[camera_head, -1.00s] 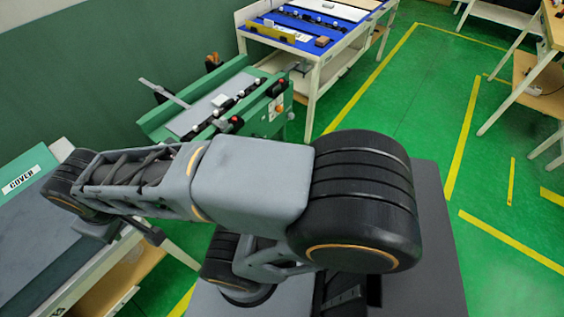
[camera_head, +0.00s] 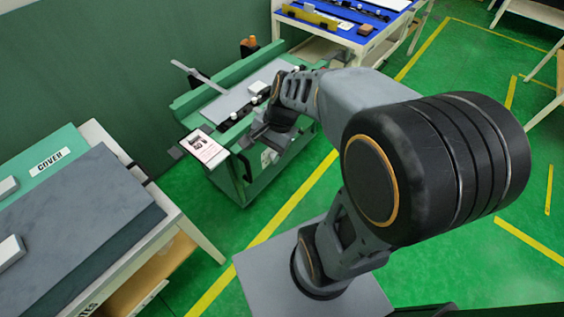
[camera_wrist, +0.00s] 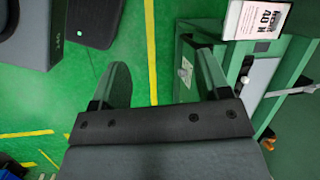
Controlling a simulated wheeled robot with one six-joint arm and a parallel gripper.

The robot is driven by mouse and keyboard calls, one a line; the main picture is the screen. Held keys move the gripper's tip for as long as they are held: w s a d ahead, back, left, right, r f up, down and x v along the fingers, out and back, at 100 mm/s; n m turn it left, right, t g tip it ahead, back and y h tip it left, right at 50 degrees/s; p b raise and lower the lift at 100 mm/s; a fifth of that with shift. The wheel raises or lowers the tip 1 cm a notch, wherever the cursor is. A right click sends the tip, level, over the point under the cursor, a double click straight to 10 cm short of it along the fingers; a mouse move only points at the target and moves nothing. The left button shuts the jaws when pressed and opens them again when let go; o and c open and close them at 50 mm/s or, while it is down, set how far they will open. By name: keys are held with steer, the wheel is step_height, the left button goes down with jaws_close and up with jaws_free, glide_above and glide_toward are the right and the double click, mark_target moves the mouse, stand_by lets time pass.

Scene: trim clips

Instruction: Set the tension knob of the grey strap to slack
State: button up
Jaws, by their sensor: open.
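I cannot make out a grey strap or its tension knob for certain in either view. The green bench (camera_head: 187,109) stands at the centre left of the head view, with a grey panel (camera_head: 228,104) and a row of small black parts with white tips on it. My gripper (camera_head: 262,135) is by the near right side of this bench, partly hidden by my arm. In the wrist view my gripper (camera_wrist: 163,78) has its two fingers wide apart with nothing between them. The bench's green frame (camera_wrist: 187,52) shows behind and beside the right finger.
A white printed card (camera_head: 204,148) is at the bench's near left corner; it also shows in the wrist view (camera_wrist: 257,20). A table marked COVER (camera_head: 50,160) stands at left. A blue-topped table (camera_head: 325,25) stands behind.

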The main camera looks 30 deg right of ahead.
steer(key=w+f+m+y+b, duration=0.4)
steer(key=w+f+m+y, duration=0.1)
steer(key=f+m, duration=0.55)
steer(key=n+t+h+b, duration=0.2)
steer(key=n+t+b, duration=1.25)
steer(key=n, duration=2.15)
glide_toward(274, 156)
steer(key=shift+t, duration=0.75)
steer(key=w+a+f, duration=0.1)
steer(key=w, duration=0.2)
steer(key=w+a+f, duration=0.1)
steer(key=w, duration=0.2)
steer(key=w+a+f, duration=0.1)
steer(key=w, duration=0.2)
steer(key=shift+a, duration=0.25)
steer(key=shift+f, duration=0.1)
steer(key=c, duration=0.9)
